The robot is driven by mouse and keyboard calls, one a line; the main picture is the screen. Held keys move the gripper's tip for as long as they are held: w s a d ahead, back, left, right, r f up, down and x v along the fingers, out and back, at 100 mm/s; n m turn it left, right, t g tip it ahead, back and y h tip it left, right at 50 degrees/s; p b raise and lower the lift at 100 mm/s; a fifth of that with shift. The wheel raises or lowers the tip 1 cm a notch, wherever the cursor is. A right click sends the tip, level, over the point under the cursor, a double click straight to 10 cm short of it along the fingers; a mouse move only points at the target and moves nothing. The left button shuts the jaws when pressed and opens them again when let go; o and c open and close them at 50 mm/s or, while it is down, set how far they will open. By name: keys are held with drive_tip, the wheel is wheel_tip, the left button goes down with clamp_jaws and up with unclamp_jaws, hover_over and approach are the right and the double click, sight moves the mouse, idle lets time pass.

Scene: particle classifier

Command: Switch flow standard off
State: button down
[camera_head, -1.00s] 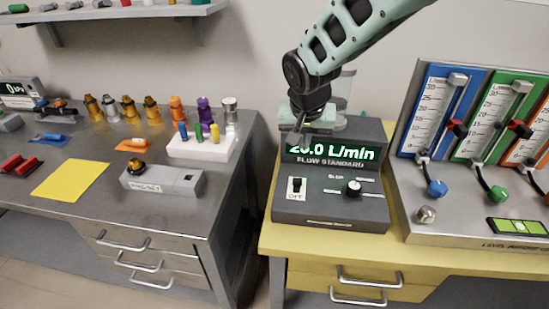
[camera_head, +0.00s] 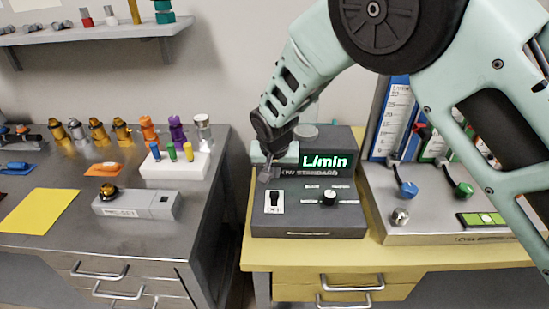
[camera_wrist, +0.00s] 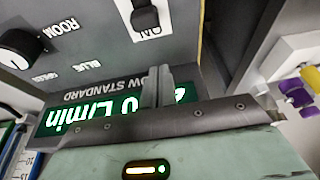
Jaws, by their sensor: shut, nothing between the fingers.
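The flow standard (camera_head: 305,222) is a dark grey box on the yellow-topped bench, with a lit green display reading "L/min" in the visible part. Its black toggle switch (camera_head: 274,198) sits on a white plate at the front left; the small lettering is hard to read. My gripper (camera_head: 267,175) is shut and empty, pointing down above and behind the switch, and hides the display's left part. In the wrist view the shut fingers (camera_wrist: 157,85) are in front of the display, apart from the switch (camera_wrist: 145,16), which is at the top edge.
A flowmeter panel (camera_head: 420,225) with coloured valves stands to the right, partly hidden by my arm.

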sight(275, 194)
drive_tip(key=shift+f, duration=0.6)
drive_tip(key=s, duration=0.1)
drive_tip(key=s+p, duration=0.1)
drive_tip(key=shift+s+r, duration=0.2)
drive_tip(key=shift+s, duration=0.1)
drive_tip(key=shift+s+f, duration=0.2)
drive_tip(key=shift+s, duration=0.3)
drive_tip(key=shift+s+a, duration=0.1)
drive_tip(key=shift+s, duration=1.35)
drive_tip(key=shift+w, duration=0.1)
